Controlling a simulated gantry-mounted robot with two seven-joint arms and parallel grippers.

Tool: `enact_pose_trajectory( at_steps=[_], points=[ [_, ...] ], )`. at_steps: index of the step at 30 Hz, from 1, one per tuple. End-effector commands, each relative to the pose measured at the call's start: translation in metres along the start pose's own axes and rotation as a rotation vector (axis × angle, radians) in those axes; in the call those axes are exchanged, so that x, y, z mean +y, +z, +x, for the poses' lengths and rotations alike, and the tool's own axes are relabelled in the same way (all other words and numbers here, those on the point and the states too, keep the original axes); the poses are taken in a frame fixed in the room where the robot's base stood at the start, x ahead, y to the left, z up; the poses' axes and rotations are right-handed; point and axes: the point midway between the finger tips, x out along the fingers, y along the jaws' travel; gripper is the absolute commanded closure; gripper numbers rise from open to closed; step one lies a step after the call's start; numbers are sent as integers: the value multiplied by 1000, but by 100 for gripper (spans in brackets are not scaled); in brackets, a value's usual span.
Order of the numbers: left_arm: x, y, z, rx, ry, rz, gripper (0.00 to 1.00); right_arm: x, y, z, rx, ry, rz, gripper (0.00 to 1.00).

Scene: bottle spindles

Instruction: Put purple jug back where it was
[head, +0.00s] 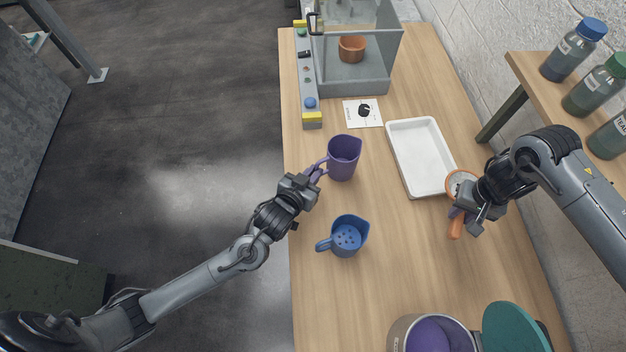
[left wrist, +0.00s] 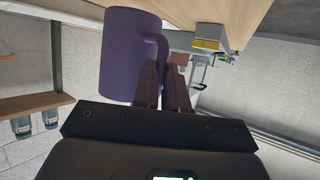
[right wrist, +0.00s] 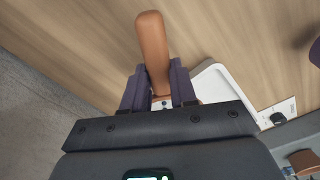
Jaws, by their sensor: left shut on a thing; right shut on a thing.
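The purple jug (head: 343,158) is upright at the left part of the wooden table, near its left edge. My left gripper (head: 316,173) is shut on the jug's handle, at the jug's left side. In the left wrist view the jug (left wrist: 126,55) stands just left of the fingers (left wrist: 163,85), with the handle between them. Whether the jug touches the table is hard to tell. My right gripper (head: 464,212) is shut on the orange-brown handle of a strainer (head: 460,184); the handle (right wrist: 153,50) also shows between the fingers in the right wrist view.
A white tray (head: 420,157) lies to the right. A grey case (head: 355,78) with a copper pot (head: 351,48) stands at the back. A purple-lined container (head: 432,335) is in front.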

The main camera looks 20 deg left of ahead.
Motion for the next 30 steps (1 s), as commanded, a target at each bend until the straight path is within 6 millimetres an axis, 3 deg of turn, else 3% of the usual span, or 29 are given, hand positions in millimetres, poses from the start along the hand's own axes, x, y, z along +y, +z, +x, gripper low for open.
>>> enact_pose_trajectory(
  at_steps=[10,23,24,29,30],
  points=[
    [0,34,13,-1,0,1,100,0,0,4,0,0,0,100],
    [0,39,15,0,0,0,100,0,0,5,0,0,0,100],
    [0,40,16,-1,0,1,87,0,0,5,0,0,0,100],
    [0,40,15,-1,0,1,63,0,0,4,0,0,0,100],
    [0,40,15,-1,0,1,63,0,0,4,0,0,0,100]
  ],
)
